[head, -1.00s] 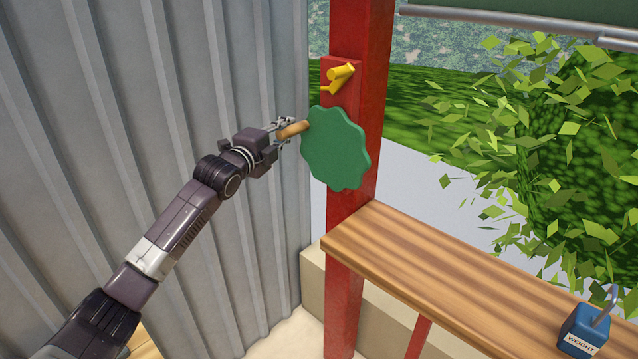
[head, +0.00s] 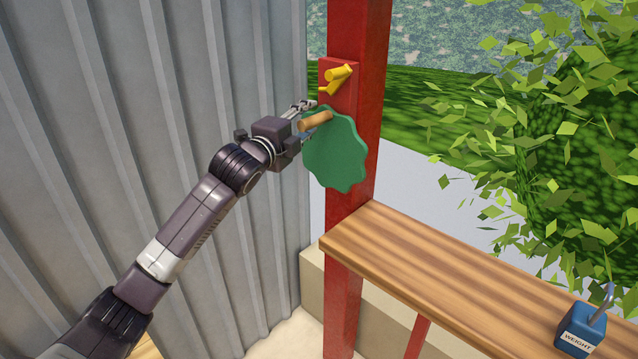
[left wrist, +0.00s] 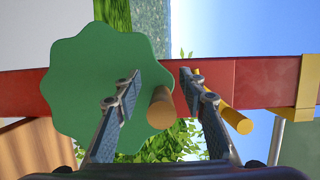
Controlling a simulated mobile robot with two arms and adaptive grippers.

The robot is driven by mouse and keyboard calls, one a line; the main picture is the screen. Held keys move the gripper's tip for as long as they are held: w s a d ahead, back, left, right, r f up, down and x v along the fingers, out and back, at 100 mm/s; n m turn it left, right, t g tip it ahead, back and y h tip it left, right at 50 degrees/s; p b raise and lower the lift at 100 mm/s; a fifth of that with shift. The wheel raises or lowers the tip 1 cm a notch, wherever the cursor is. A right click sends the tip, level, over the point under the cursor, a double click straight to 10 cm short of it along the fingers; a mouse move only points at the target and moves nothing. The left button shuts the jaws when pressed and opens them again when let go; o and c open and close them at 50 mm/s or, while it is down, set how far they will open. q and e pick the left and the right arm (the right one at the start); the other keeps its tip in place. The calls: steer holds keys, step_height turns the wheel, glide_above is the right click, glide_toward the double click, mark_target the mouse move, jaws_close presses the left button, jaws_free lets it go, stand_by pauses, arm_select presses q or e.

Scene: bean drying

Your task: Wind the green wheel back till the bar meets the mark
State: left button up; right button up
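The green wheel (head: 335,155), with a scalloped rim, is mounted on the red post (head: 370,95). Its wooden handle (head: 316,121) is at the wheel's upper left and sticks out towards my left gripper (head: 307,118). In the left wrist view, the handle (left wrist: 161,108) lies between the two fingers (left wrist: 158,78), with a gap on each side. The gripper is open around it. The bar is not clearly seen now. In the left wrist view, a yellow band (left wrist: 308,95) circles the post; whether it is the mark I cannot tell. My right gripper is out of view.
A yellow catch (head: 338,76) sits on the post just above the wheel. A wooden shelf (head: 440,260) runs to the right below, with a blue weight (head: 582,330) on it. A corrugated wall (head: 130,120) stands close on the left. Leaves hang at the right.

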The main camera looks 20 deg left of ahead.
mark_target(299, 125)
arm_select(q)
steer(key=shift+s+a, duration=0.2)
steer(key=shift+s, duration=1.45)
steer(key=s, duration=0.3)
steer(key=shift+s, duration=0.35)
